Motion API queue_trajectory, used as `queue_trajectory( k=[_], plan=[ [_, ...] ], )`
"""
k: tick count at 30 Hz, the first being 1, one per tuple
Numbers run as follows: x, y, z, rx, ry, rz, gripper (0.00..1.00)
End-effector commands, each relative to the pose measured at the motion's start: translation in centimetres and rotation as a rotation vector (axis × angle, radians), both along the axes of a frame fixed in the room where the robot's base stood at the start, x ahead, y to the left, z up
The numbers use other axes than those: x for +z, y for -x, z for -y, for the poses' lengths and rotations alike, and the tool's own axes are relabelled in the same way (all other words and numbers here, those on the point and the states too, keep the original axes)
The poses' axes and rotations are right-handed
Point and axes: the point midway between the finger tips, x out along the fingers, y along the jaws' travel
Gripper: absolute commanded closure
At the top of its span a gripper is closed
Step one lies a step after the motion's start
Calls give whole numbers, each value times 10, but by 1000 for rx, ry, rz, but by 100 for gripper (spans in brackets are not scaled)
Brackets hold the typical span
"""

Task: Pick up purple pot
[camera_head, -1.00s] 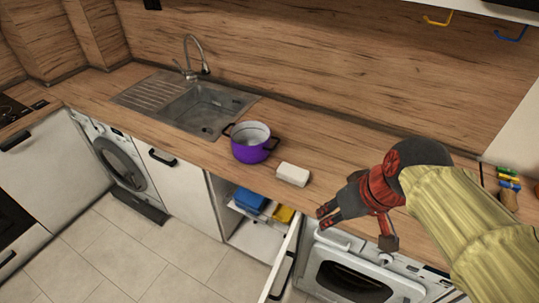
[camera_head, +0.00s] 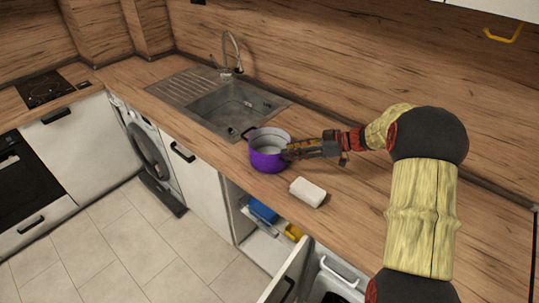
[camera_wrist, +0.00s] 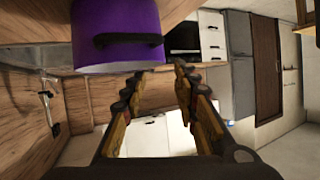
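The purple pot (camera_head: 266,160) stands upright on the wooden counter, just in front of the sink. It has a pale inside and dark side handles. My gripper (camera_head: 289,151) is at the pot's right side, close to its rim and right handle. In the wrist view the pot (camera_wrist: 115,30) is at the upper left, with a dark handle (camera_wrist: 128,40) facing my gripper. My gripper's fingers (camera_wrist: 163,75) are apart with nothing between them. The handle lies just beyond the left fingertip; whether they touch I cannot tell.
A white block (camera_head: 307,192) lies on the counter right of the pot. The sink (camera_head: 228,105) with its faucet (camera_head: 231,50) is behind it. Below, a cabinet door (camera_head: 286,277) stands open, with blue and yellow items inside. The counter to the right is largely clear.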

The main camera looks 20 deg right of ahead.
Motion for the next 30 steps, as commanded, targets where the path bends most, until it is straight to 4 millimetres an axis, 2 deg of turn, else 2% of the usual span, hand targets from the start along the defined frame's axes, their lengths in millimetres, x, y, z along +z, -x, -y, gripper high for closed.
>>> queue_trajectory(
  k=[4,12,23,30],
  plan=[
    [-10,-10,1,-3,-6,37,70],
    [-26,-31,-34,-1,-5,39,70],
    [-35,-41,-55,-2,-4,38,70],
    [-46,-53,-84,-1,-5,37,70]
  ],
)
